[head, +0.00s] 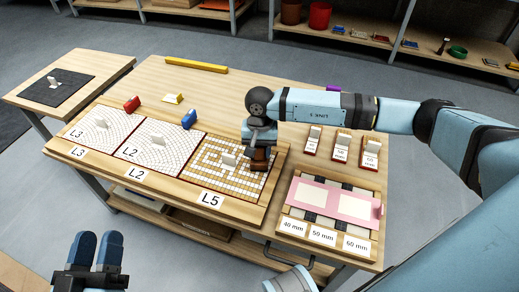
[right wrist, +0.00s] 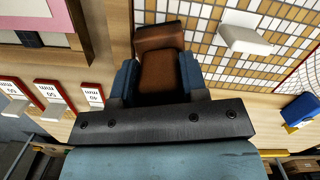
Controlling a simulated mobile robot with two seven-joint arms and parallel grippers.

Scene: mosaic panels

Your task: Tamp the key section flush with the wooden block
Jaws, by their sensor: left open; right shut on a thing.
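The L5 mosaic panel (head: 205,178), with a tan and white tile pattern, lies on the table's front half. A white upright handle (head: 229,160) stands on it, also seen in the right wrist view (right wrist: 243,38). I cannot tell the key section's outline or whether it sits flush. My right gripper (head: 258,152) is shut on the brown wooden block (right wrist: 160,68), at the panel's right side. Whether the block touches the tiles is unclear. My left gripper (head: 96,250) is open and empty, low at the front left, away from the table.
Panels L3 (head: 92,128) and L2 (head: 150,148) lie to the left. A pink template board (head: 350,206) and several small labelled holders (head: 341,148) are at the right.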

